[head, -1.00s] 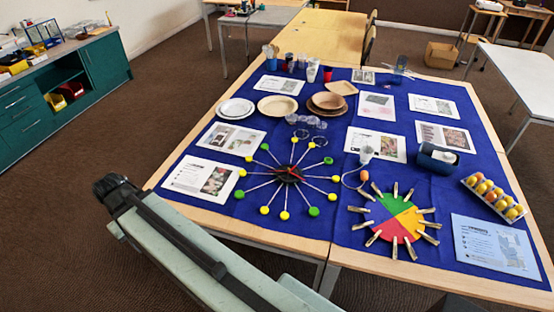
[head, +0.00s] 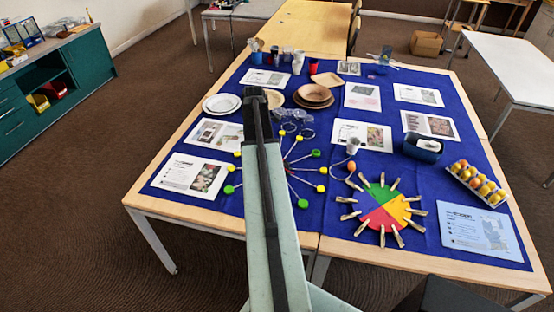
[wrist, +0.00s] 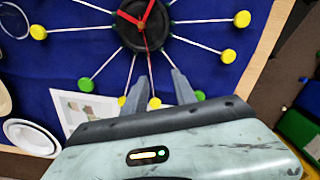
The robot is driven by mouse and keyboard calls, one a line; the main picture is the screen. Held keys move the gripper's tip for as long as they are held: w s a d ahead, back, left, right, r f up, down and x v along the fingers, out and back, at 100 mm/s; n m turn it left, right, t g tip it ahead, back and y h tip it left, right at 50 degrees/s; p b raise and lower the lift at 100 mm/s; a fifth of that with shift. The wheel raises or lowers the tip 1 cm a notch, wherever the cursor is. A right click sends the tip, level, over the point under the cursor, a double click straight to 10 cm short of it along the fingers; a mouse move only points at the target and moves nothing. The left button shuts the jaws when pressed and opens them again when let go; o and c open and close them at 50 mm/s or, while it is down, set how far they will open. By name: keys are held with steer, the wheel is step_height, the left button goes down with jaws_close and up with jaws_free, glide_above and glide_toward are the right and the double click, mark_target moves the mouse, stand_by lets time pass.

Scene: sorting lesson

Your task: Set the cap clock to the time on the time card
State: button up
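The cap clock shows in the wrist view as a black disc with red hands (wrist: 143,22), with white spokes ending in yellow and green caps. In the head view my arm covers its middle, and caps show on both sides, such as a green cap (head: 316,153). My gripper (wrist: 162,84) is open and empty, its two grey fingers apart over the spokes on the near side of the disc. The fingers do not show in the head view. Several printed cards lie on the cloth, including a blue one (head: 478,232); their print is too small to tell which is the time card.
A red, green and yellow wheel with clothespins (head: 383,208) lies right of the clock. An egg tray (head: 452,170), a dark blue container (head: 421,148), white plates (head: 222,104) and brown plates (head: 313,96) share the blue cloth. A light wooden edge (head: 150,208) borders the table.

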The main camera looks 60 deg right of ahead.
steer(key=shift+n, duration=0.5)
steer(key=s+d, duration=0.2)
steer(key=d, duration=0.1)
steer(key=s+d, duration=0.3)
steer(key=shift+s+d+r, duration=0.15)
steer(key=shift+s+d, duration=0.1)
steer(key=shift+s, duration=0.05)
step_height(320, 180, down, 8)
steer(key=b, duration=0.8)
steer(key=shift+a, duration=0.1)
steer(key=shift+r, duration=0.1)
jaws_close()
steer(key=shift+w+a, duration=0.15)
steer(key=shift+a, duration=0.3)
steer(key=shift+d, duration=0.45)
